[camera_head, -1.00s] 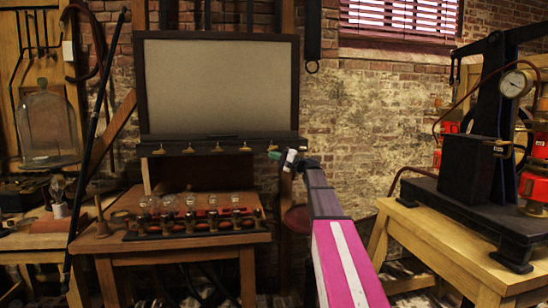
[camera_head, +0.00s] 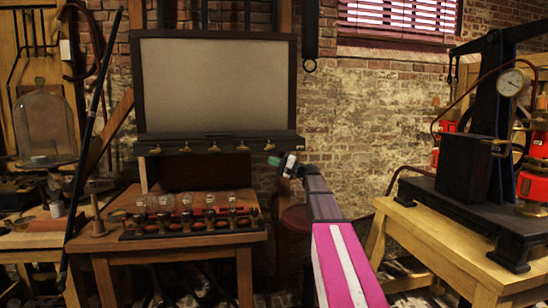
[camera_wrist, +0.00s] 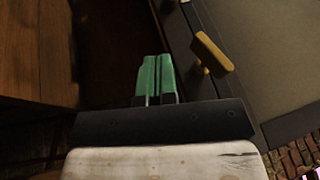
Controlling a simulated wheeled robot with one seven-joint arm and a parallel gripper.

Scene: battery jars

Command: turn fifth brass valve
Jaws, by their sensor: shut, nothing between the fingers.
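A row of brass valves runs along the dark ledge (camera_head: 200,149) under the framed board. The fifth brass valve (camera_head: 269,145) is the rightmost one, at the ledge's right end. My gripper (camera_head: 273,160) has green fingertips and sits just below and slightly right of that valve. In the wrist view the green fingers (camera_wrist: 155,75) are shut together with nothing between them. A brass valve handle (camera_wrist: 212,53) lies to their right, slanted, on a dark panel edge. The fingers look apart from it.
A wooden table (camera_head: 200,245) with several glass bulbs stands below the board. At right, a light wooden table (camera_head: 440,240) carries a black press with a gauge (camera_head: 512,82). A glass bell jar (camera_head: 46,130) stands at left.

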